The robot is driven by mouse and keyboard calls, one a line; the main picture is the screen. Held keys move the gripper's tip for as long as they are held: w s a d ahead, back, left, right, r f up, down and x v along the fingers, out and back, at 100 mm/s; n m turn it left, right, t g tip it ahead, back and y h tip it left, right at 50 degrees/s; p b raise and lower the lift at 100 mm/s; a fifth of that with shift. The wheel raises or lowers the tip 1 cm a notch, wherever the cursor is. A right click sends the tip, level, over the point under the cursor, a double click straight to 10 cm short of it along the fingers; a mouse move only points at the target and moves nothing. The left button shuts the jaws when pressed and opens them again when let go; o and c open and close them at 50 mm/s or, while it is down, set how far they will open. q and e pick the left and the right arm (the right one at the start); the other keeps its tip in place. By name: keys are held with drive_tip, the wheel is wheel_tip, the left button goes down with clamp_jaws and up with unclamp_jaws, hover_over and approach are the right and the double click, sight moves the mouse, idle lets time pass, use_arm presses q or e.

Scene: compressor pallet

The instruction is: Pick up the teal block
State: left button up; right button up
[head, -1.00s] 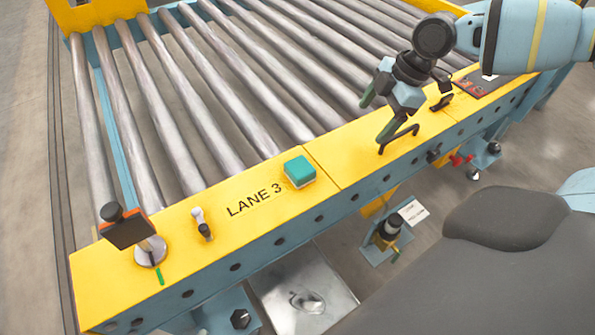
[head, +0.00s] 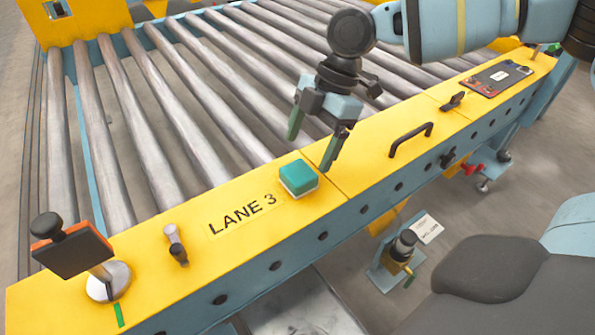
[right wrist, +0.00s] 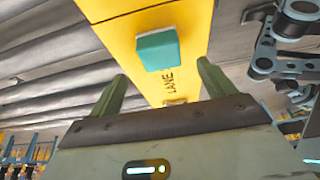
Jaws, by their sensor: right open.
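The teal block (head: 298,177) sits on the yellow rail (head: 350,178) of the roller conveyor, just right of the "LANE 3" lettering. It has a lighter, whitish base. My right gripper (head: 312,148) is open and empty, above and slightly behind the block, with its fingers pointing down. In the right wrist view the block (right wrist: 158,50) shows beyond and between the two green fingertips (right wrist: 160,82), apart from them. My left gripper is not in view.
A black handle (head: 411,140) and a dark panel (head: 496,78) lie along the rail to the right. A small lever (head: 175,244) and an orange-and-black reflector device (head: 72,248) stand to the left. Metal rollers (head: 165,120) fill the space behind the rail.

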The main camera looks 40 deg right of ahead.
sight(298, 171)
drive_tip(key=shift+x, duration=0.85)
drive_tip(key=shift+a+f+b, duration=0.2)
drive_tip(key=shift+f+b, duration=0.25)
drive_tip(key=b+x, duration=0.2)
drive_tip(key=x, duration=0.2)
drive_tip(key=shift+a, duration=0.1)
drive_tip(key=shift+c, duration=0.4)
drive_tip(key=c, duration=1.1)
drive_tip(key=shift+r, duration=0.1)
